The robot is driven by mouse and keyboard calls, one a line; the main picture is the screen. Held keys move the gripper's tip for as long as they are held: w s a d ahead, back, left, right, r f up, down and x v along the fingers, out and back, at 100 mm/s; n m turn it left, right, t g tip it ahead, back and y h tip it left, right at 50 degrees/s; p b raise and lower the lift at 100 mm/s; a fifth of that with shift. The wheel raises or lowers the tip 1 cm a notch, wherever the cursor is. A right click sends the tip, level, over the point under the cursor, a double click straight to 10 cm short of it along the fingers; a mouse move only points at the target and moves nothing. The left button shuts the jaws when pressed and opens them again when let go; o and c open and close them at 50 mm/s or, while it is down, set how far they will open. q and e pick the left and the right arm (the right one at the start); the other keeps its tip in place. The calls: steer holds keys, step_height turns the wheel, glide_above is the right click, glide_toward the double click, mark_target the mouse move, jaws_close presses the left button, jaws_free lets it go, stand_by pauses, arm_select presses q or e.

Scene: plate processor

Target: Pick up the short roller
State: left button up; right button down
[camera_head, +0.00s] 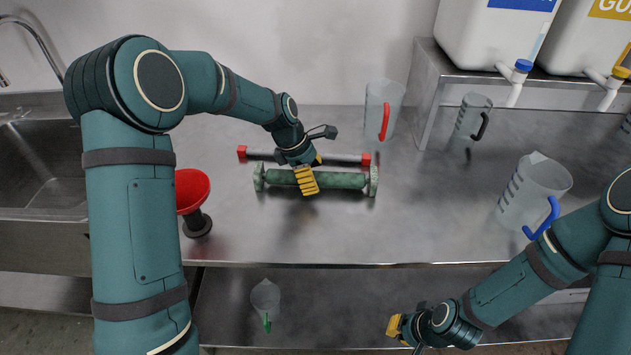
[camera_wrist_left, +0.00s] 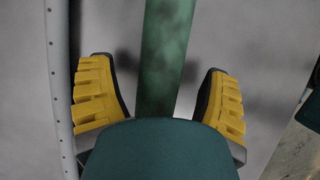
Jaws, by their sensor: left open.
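The green roller (camera_head: 345,180), with pale green end discs, lies across the steel counter; I take it as the short roller. My left gripper (camera_head: 307,181) is over its middle, pointing down. In the left wrist view the green roller (camera_wrist_left: 166,55) runs between the open yellow fingers (camera_wrist_left: 158,95), with a gap on each side. The dark green gripper body hides its near part. I cannot tell the fingers' exact height relative to it. My right gripper (camera_head: 394,326) is low, in front of the counter, its jaws unclear.
A thin grey rod with red ends (camera_head: 345,158) lies just behind the roller; a perforated grey bar (camera_wrist_left: 60,80) shows at left in the wrist view. A red funnel (camera_head: 192,190) stands left. Jugs (camera_head: 383,108) (camera_head: 533,190) stand behind and right. The front counter is clear.

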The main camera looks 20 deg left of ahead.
arm_select(q)
steer(key=shift+w+d+f, duration=0.1)
steer(key=shift+d+f, duration=0.15)
steer(key=shift+f, duration=0.4)
steer(key=shift+r, duration=0.1)
jaws_close()
